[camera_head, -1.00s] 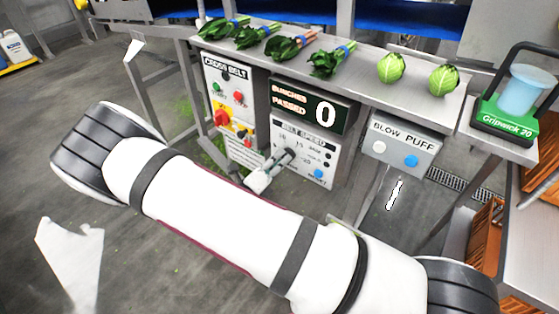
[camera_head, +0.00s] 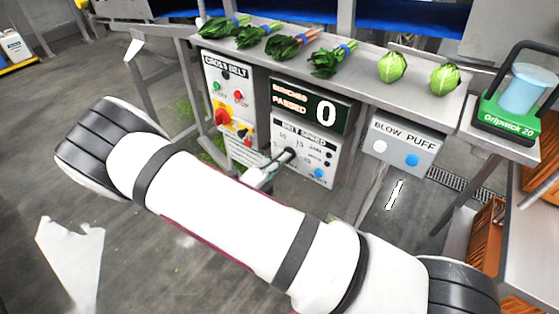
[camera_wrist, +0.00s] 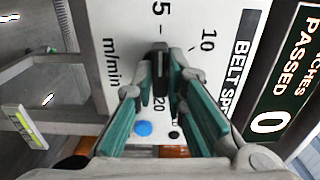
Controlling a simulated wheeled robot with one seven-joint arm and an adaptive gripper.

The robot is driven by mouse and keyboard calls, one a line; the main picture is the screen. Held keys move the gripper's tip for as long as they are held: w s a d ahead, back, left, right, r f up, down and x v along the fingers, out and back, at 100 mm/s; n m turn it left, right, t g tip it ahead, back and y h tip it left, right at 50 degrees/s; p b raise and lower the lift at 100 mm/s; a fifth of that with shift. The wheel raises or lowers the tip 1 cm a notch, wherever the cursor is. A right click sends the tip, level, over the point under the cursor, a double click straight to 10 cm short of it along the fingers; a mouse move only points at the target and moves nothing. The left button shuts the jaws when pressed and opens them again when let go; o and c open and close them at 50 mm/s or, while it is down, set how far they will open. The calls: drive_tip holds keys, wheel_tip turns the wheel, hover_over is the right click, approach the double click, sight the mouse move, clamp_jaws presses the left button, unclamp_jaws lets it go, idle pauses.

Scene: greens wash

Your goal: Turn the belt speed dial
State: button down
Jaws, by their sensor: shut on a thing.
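The belt speed dial (camera_wrist: 160,60) is a black knob on a white panel (camera_head: 313,150) lettered "BELT SPEED". In the wrist view its scale shows 5, 10 and 20, with "m/min" beside it. My gripper (camera_wrist: 161,66) has its teal-padded fingers closed on the knob from both sides. In the head view my gripper (camera_head: 283,160) reaches the panel's left part, and its fingers and the dial partly overlap there. The dial's pointer is too covered to read. A blue button (camera_head: 319,173) sits at the panel's lower right.
A cross belt box (camera_head: 230,95) with a red-and-yellow switch is left of the panel. A counter display (camera_head: 311,106) reads 0 above it. Bunched greens (camera_head: 290,44) and green heads (camera_head: 393,67) lie on the shelf above.

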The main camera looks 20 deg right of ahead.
drive_tip(key=shift+s+f, duration=0.1)
drive_tip(key=shift+f, duration=0.05)
drive_tip(key=c, duration=1.6)
unclamp_jaws()
drive_tip(key=shift+a, duration=0.1)
drive_tip(key=v, duration=1.2)
